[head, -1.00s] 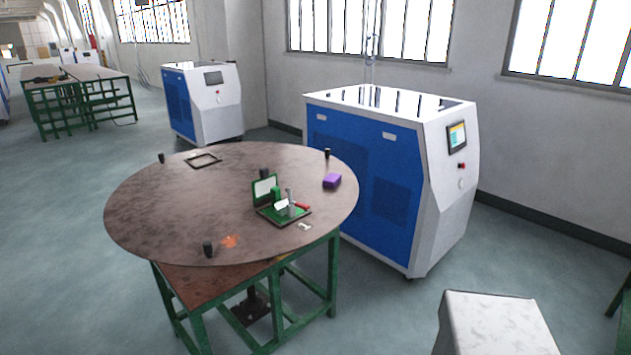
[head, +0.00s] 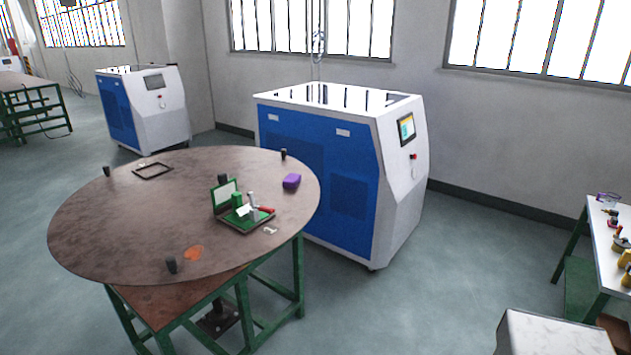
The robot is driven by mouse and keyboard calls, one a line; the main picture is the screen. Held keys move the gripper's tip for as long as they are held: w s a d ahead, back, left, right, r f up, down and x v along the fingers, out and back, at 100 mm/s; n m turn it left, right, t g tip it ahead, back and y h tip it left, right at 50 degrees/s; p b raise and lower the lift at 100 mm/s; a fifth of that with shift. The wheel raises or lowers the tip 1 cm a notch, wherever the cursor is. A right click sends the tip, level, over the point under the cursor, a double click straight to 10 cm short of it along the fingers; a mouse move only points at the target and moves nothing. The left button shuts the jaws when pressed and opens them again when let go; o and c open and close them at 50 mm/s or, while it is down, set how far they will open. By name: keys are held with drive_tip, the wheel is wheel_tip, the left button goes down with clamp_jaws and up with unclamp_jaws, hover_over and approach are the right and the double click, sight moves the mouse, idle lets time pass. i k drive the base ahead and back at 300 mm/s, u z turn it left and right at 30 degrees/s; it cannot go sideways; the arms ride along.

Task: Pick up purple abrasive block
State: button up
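The purple abrasive block (head: 292,181) lies on the round brown table (head: 110,235), near its right rim. It is a small purple block, apart from the green fixture to its left. My gripper is not in the head view, so its state and place do not show.
A green fixture (head: 240,215) with a red handle stands left of the block. Several black pegs, one at the front (head: 172,265), stand around the rim. A blue and white machine (head: 340,170) is behind the table. A white bench (head: 607,235) is at right. Floor between is clear.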

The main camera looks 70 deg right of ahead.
sight(292, 180)
drive_tip(key=u, duration=0.45)
drive_tip(key=k, duration=0.15)
drive_tip(key=z, duration=2.55)
drive_tip(key=k, duration=0.95)
drive_tip(key=u, duration=0.15)
drive_tip(key=i, duration=0.65)
drive_tip(key=z, duration=0.05)
